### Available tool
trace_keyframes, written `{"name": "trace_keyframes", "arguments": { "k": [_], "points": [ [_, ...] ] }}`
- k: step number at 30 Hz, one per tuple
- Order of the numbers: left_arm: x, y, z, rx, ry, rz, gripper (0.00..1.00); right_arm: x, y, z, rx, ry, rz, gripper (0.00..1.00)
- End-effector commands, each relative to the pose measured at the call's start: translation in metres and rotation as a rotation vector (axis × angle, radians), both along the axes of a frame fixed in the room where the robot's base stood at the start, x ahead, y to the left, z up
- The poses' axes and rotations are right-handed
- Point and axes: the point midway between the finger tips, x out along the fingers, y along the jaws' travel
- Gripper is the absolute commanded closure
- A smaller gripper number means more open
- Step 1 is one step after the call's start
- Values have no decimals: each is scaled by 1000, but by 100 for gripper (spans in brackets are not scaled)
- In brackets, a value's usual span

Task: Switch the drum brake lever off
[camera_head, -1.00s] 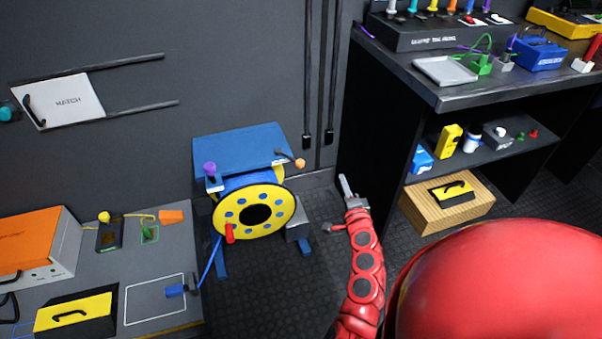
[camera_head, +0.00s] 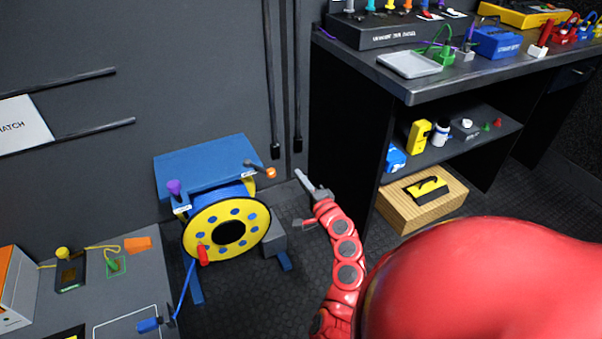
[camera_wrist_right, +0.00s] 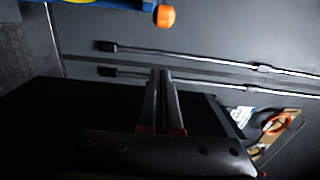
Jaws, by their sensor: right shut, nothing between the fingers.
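A cable drum with a yellow, blue-dotted flange (camera_head: 207,219) stands on the floor under a blue top plate (camera_head: 200,165). A lever with an orange knob (camera_head: 271,173) sits at the plate's right end, and a lever with a purple knob (camera_head: 174,187) at its left end. Their small labels are unreadable, so I cannot tell which is the brake. My right gripper (camera_head: 299,175) is shut and empty, just right of the orange knob and apart from it. In the right wrist view the orange knob (camera_wrist_right: 165,16) is at the top, beyond the shut fingertips (camera_wrist_right: 160,74). My left gripper is out of view.
Two dark cables (camera_head: 283,80) hang on the wall behind. A dark workbench (camera_head: 440,85) with a shelf stands right of my gripper, with a wooden crate (camera_head: 395,205) below. A grey table (camera_head: 105,290) is at the lower left. Floor shows between drum and crate.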

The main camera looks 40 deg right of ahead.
Motion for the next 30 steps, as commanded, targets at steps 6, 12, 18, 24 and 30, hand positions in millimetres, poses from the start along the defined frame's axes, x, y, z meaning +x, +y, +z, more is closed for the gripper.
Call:
{"name": "trace_keyframes", "arguments": {
  "k": [6,12,18,24,30],
  "points": [
    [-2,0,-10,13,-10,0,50,43,-8,0,-3,0,4,100],
    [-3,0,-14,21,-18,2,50,61,-1,-1,0,1,3,100],
    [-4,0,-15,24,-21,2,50,58,20,-2,0,1,3,100],
    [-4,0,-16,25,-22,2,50,56,28,-2,-1,2,1,100],
    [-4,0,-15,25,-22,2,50,56,28,-1,-1,1,1,100]
  ]
}}
